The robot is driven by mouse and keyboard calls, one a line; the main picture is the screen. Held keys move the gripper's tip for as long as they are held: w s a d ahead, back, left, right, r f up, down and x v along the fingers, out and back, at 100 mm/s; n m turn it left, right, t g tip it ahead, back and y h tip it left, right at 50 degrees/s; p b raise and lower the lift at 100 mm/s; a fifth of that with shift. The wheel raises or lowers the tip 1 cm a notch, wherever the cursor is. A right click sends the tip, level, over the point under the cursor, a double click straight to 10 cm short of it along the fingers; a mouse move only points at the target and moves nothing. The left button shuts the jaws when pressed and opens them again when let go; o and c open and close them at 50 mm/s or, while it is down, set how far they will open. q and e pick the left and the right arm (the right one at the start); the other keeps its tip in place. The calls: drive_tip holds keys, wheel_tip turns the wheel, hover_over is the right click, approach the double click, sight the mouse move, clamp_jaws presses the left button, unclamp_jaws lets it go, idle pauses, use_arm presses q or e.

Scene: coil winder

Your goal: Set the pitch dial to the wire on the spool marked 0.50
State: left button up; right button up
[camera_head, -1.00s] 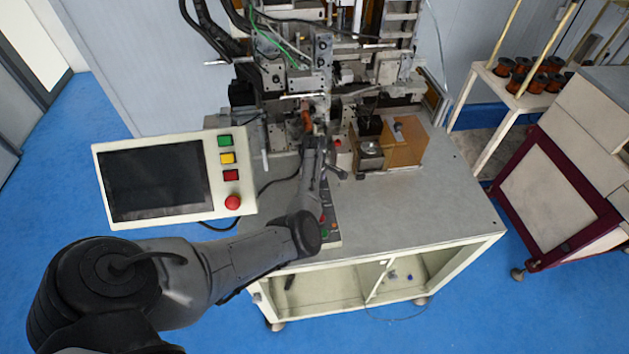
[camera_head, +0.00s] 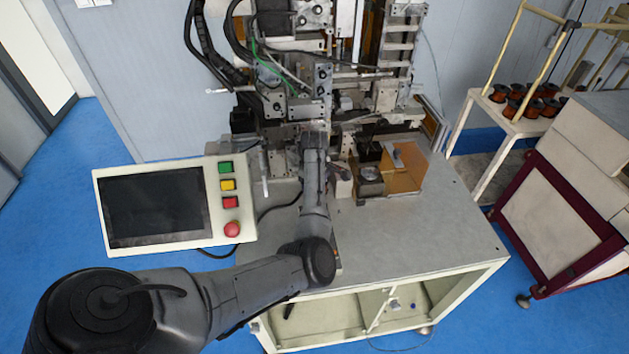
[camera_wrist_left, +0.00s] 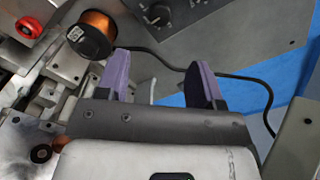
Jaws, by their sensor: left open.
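In the left wrist view a spool of copper-coloured wire (camera_wrist_left: 97,33) sits on the machine, up and left of my left gripper (camera_wrist_left: 158,58). It has a dark flange with a small pale label, too small to read. The gripper's purple-padded fingers are apart with nothing between them. My right gripper is not in view.
A screen panel (camera_head: 155,207) with coloured buttons stands left of my arm. An orange-brown box (camera_head: 403,168) sits on the bench (camera_head: 420,215), whose front right is clear. Several copper spools (camera_head: 515,92) stand on a rack at right. A black cable (camera_wrist_left: 250,82) runs behind the fingers.

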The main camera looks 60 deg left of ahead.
use_arm(q)
drive_tip(key=shift+r, duration=1)
